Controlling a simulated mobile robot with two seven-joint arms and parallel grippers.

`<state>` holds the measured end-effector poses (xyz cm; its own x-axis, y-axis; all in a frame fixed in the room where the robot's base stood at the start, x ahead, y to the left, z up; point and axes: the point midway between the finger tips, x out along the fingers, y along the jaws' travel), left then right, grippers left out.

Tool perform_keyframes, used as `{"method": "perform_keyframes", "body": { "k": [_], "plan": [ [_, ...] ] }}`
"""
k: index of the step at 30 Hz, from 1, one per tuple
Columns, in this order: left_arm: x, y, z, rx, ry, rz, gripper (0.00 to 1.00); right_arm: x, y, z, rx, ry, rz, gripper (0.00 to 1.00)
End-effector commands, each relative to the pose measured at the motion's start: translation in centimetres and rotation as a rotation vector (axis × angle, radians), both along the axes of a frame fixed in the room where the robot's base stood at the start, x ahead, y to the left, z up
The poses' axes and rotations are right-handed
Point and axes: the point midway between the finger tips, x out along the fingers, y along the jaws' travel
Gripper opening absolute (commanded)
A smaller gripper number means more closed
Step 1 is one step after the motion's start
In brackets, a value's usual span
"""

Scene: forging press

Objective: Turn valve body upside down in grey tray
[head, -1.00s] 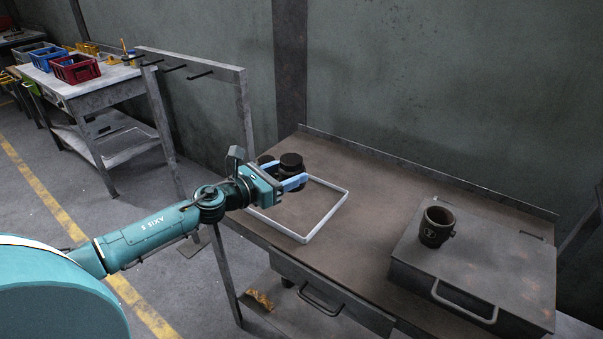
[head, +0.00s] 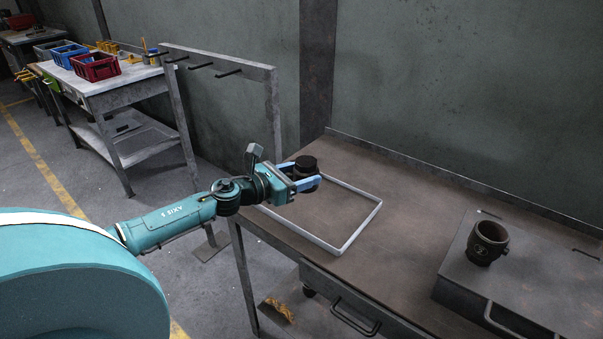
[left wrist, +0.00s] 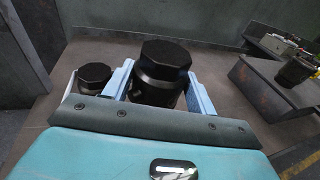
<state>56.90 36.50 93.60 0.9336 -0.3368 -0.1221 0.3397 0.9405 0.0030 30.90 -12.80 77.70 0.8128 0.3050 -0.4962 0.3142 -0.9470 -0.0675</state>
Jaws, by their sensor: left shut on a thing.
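My left gripper (head: 308,181) is shut on a dark, round valve body (head: 305,165) at the far left part of the grey tray (head: 362,227). In the left wrist view the valve body (left wrist: 163,62) stands between the two blue fingers, with a closed, faceted top facing up. Its lower part is hidden by the gripper, so I cannot tell whether it touches the tray floor. A second, similar dark piece (left wrist: 93,75) is just outside the left finger in the wrist view. My right gripper is not in view.
A dark, open-topped cup-shaped part (head: 487,243) stands on a grey metal box (head: 540,285) on the right of the bench. A rack with pegs (head: 222,62) rises behind my left arm. The bench between tray and box is clear.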

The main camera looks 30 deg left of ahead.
Motion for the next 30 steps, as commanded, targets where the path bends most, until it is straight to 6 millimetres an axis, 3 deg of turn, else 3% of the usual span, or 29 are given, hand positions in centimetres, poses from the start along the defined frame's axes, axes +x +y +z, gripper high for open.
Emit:
{"method": "perform_keyframes", "body": {
  "k": [3, 18, 30],
  "plan": [
    [0.0, 0.0, -1.6, -0.002, -0.003, 0.001, 0.31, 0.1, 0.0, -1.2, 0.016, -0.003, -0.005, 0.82],
    [0.1, 0.0, -6.3, -0.002, -0.003, 0.001, 0.31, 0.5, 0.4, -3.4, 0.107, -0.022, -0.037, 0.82],
    [0.1, 0.0, -7.5, -0.002, -0.003, 0.001, 0.31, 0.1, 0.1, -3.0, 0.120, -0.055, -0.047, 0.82]
  ]
}}
